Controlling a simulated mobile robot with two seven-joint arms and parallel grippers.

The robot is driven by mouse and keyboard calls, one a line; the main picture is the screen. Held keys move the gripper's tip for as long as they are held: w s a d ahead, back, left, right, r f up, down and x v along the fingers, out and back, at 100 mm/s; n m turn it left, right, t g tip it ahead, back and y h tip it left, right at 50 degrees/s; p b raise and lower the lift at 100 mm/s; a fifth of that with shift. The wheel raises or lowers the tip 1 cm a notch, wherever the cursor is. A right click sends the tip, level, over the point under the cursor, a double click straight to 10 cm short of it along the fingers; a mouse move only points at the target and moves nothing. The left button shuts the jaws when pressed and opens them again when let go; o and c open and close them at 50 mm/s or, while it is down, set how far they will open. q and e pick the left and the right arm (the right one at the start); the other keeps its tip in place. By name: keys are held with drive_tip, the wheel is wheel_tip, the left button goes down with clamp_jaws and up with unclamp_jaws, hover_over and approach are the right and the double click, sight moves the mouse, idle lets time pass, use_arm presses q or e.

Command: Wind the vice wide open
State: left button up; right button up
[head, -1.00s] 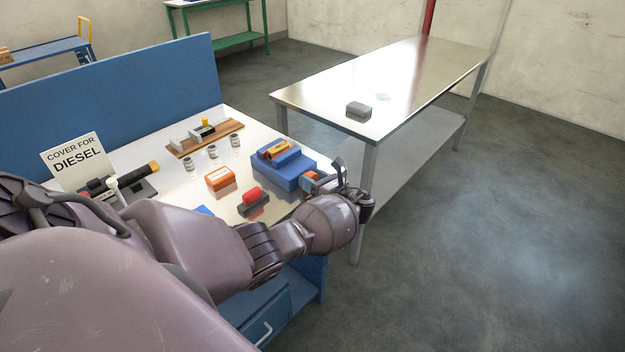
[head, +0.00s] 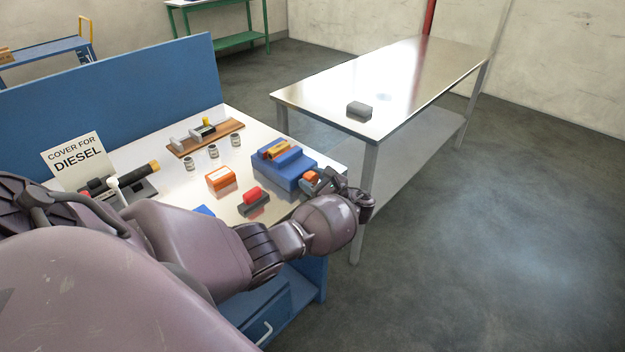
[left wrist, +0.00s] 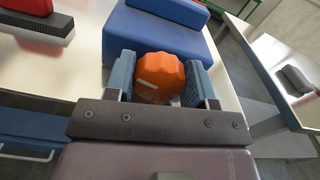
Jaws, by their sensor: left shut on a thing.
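The blue vice (head: 287,177) stands at the right end of the white workbench, with a blue jaw and an orange-yellow piece (head: 275,149) on top. Its blue body fills the top of the left wrist view (left wrist: 150,33). An orange faceted knob (left wrist: 159,78) with a pale mark sits at its near end and also shows in the head view (head: 309,177). My left gripper (left wrist: 164,82) is shut on the knob, one blue-grey finger on each side. In the head view the left gripper (head: 321,184) is partly hidden by its own wrist. My right gripper is out of view.
A red-handled block (head: 253,202), an orange box (head: 220,178), several small jars (head: 213,152) and a wooden board (head: 206,138) share the bench. A steel table (head: 420,75) with a grey block (head: 359,110) stands to the right. The floor beyond is clear.

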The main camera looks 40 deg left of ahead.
use_arm(q)
drive_tip(key=o, duration=0.9)
drive_tip(key=d, duration=0.7)
drive_tip(key=s+d, duration=0.1)
drive_tip(key=d, duration=0.2)
drive_tip(key=shift+d, duration=0.4)
